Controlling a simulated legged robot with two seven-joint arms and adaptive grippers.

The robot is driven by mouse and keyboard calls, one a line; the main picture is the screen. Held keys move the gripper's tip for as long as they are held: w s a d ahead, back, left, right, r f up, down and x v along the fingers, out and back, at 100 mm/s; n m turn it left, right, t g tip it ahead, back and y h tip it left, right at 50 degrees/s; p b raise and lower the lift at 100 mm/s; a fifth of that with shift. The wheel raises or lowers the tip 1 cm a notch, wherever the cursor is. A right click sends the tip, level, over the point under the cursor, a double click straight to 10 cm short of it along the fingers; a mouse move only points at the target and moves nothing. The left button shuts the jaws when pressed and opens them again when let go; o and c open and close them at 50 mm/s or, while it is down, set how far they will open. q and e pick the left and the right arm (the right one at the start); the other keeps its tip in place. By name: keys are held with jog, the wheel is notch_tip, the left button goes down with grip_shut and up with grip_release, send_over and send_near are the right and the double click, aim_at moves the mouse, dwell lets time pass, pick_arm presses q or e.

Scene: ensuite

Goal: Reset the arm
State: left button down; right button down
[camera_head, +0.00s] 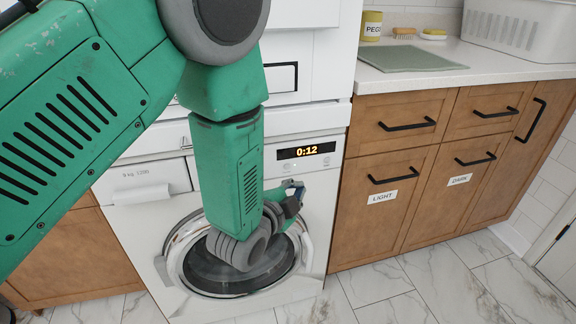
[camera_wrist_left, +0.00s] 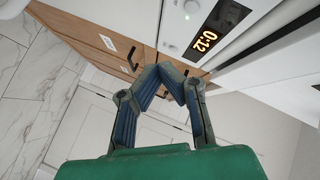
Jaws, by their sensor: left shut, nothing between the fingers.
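My green left arm (camera_head: 225,170) comes in from the upper left and hangs down in front of the white washing machine (camera_head: 140,215). My left gripper (camera_head: 294,188) is at its lower end, mostly hidden behind the wrist, in front of the machine's upper right part. In the left wrist view the blue-grey fingers of the gripper (camera_wrist_left: 162,72) bend in and meet at their tips, with nothing between them. The machine's display, reading 0:12, lies beyond the fingers there. My right gripper does not show in either view.
The machine's round door (camera_head: 240,275) looks closed, partly hidden by my wrist. Wooden cabinets (camera_head: 385,195) labelled LIGHT and DARK stand to the right. Their counter holds a green mat (camera_head: 410,59), a yellow PEGS tin (camera_head: 372,25) and a white basket (camera_head: 520,28). The marble floor at lower right is clear.

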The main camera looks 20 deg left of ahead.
pick_arm(q)
jog(key=shift+s+d, duration=0.2)
jog(key=shift+s, duration=0.15)
jog(key=s+a+f+n+g+y+p, duration=0.1)
jog(key=s+a+f+n+g+p, duration=0.3)
jog(key=s, duration=0.3)
jog(key=s+a+f+n+g+y+p, duration=0.1)
jog(key=s+a+f+n+g+p, duration=0.1)
jog(key=s+a+f+g, duration=0.25)
jog(key=s+a+f+n+g+p, duration=0.1)
jog(key=s+a+n+g+p, duration=0.1)
jog(key=s, duration=0.9)
jog(key=s+a+f+n+g+p, duration=0.2)
jog(key=s+n+g, duration=0.2)
jog(key=s, duration=0.7)
jog(key=shift+s+a+f+n+y, duration=0.2)
jog(key=shift+a+f+n+y, duration=0.1)
jog(key=shift+n, duration=0.2)
jog(key=shift+w, duration=0.15)
